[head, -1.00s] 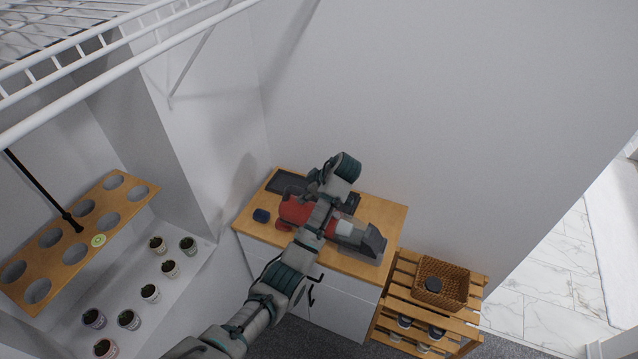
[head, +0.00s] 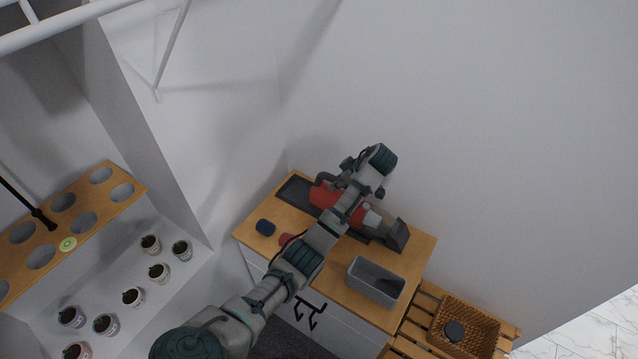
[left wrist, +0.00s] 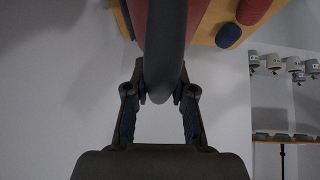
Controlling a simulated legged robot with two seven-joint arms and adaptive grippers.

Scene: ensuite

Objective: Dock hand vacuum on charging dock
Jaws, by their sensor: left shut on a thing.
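The hand vacuum (head: 323,195) has a red body and a dark, clear-ended nozzle pointing right. It is over a long dark flat plate (head: 294,191), which looks like the charging dock, at the back of a wooden-topped cabinet. I cannot tell whether it touches the plate. My left gripper (left wrist: 161,96) is shut on the vacuum's dark handle (left wrist: 163,50). In the head view the left wrist and arm hide part of the vacuum and plate. The vacuum's red body shows at the top of the left wrist view (left wrist: 197,14). My right gripper is not in view.
A grey open bin (head: 376,282) stands at the cabinet's front right. A small blue object (head: 265,228) and a red piece (head: 286,239) lie at the front left. A wicker basket (head: 467,325) sits on a slatted rack at right. Walls stand behind and left.

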